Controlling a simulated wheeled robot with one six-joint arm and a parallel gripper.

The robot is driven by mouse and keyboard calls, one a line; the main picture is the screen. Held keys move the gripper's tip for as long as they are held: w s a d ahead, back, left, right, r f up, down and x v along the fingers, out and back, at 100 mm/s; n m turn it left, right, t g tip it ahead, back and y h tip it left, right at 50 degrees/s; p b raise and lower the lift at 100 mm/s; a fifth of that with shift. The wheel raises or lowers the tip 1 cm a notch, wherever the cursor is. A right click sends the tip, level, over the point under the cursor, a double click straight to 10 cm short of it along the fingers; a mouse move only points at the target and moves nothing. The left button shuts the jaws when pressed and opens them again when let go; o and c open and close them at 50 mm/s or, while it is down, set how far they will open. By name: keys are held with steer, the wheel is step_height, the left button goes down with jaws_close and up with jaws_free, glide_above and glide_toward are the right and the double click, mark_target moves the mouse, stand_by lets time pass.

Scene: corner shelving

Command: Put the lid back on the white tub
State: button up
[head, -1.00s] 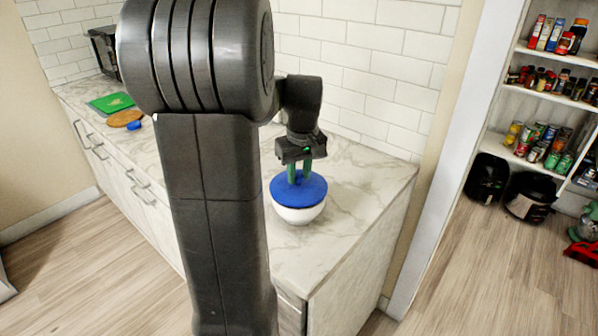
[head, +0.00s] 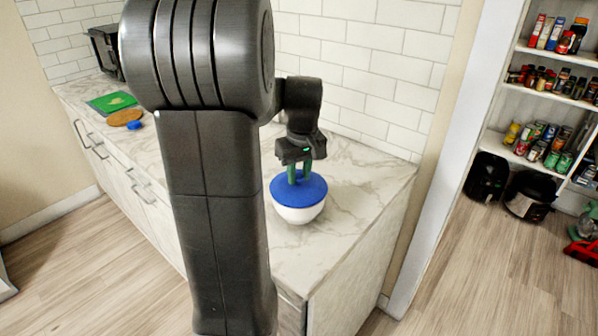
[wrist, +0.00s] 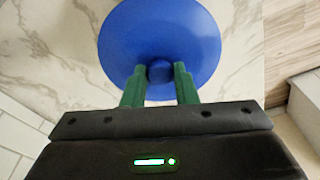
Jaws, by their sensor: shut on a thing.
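The white tub (head: 298,214) stands upright on the marble counter, near its right end. The round blue lid (head: 314,187) lies over the tub's top and covers the opening. Whether its rim is fully seated all round I cannot tell. My gripper (head: 299,178) points down from above, its green fingers shut on the lid's centre knob. In the wrist view the blue lid (wrist: 160,30) fills the upper middle, with the knob between my gripper's fingertips (wrist: 160,72). The tub is hidden under the lid there, except for a thin pale edge at the bottom.
The marble counter (head: 350,200) is clear around the tub, with a tiled wall behind. A green board (head: 110,103), a round wooden board (head: 125,117) and a small blue item (head: 134,126) lie far left. Pantry shelves (head: 540,105) stand at right.

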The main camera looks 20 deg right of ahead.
steer(key=o, duration=1.5)
steer(key=shift+o, duration=0.2)
steer(key=shift+r+p, duration=3)
steer(key=shift+r, duration=0.55)
steer(key=shift+c, duration=0.4)
jaws_close()
